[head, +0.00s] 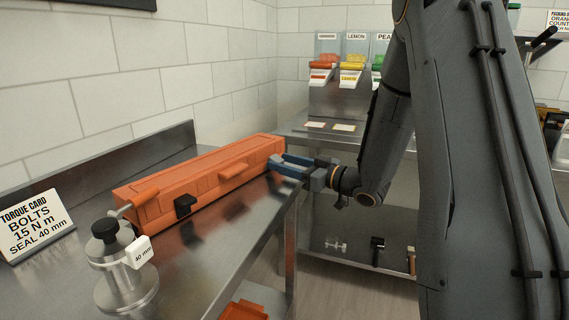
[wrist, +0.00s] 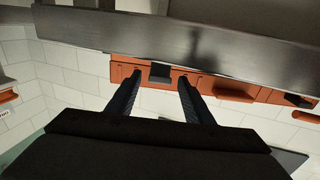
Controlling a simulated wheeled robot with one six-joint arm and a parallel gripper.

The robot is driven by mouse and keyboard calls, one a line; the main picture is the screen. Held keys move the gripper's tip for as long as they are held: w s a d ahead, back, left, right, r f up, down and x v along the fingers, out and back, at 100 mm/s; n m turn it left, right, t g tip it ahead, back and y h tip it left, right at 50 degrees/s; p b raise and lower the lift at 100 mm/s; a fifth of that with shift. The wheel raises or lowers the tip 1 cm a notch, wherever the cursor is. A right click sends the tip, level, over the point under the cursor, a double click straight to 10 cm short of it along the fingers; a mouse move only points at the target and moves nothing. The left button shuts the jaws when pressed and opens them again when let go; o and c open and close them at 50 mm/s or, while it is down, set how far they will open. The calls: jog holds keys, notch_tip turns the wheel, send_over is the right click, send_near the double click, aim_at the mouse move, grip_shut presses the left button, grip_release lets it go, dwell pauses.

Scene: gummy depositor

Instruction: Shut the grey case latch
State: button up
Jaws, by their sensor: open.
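The orange case (head: 200,180) lies closed-looking on the steel bench along the back wall. In the wrist view the case (wrist: 125,72) shows upside down, with the grey latch (wrist: 160,73) on its front face, between and just beyond my fingertips. My gripper (head: 276,164) is open at the case's right end, its blue fingers pointing at the front face. In the wrist view my gripper (wrist: 159,83) has nothing between its fingers. I cannot tell whether the fingertips touch the case. My fingers hide the grey latch in the head view.
A black latch (head: 184,205) and an orange handle (head: 146,197) are farther left on the case. A metal seal gauge (head: 125,275) and a torque card (head: 36,226) stand at the bench's left. The bench edge (head: 262,240) runs below my gripper. Candy dispensers (head: 350,75) stand behind.

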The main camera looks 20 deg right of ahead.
jog(key=shift+w+a, duration=0.1)
jog(key=shift+a, duration=0.05)
jog(key=c, duration=1.1)
jog(key=r+g+h+p, duration=0.1)
jog(key=p, duration=0.2)
jog(key=shift+w+a+p, duration=0.1)
jog(key=shift+a+p, duration=0.05)
jog(key=shift+p, duration=0.2)
jog(key=g+p, duration=0.1)
jog(key=p, duration=0.1)
jog(key=r+h+p, duration=0.1)
jog(key=p, duration=0.2)
jog(key=shift+w+a+g+p, duration=0.3)
jog(key=shift+g+p, duration=0.05)
jog(key=shift+g, duration=0.05)
jog(key=shift+w+a+g+h+p, duration=0.15)
jog(key=shift+g+h+p, duration=0.2)
jog(key=shift+p, duration=0.7)
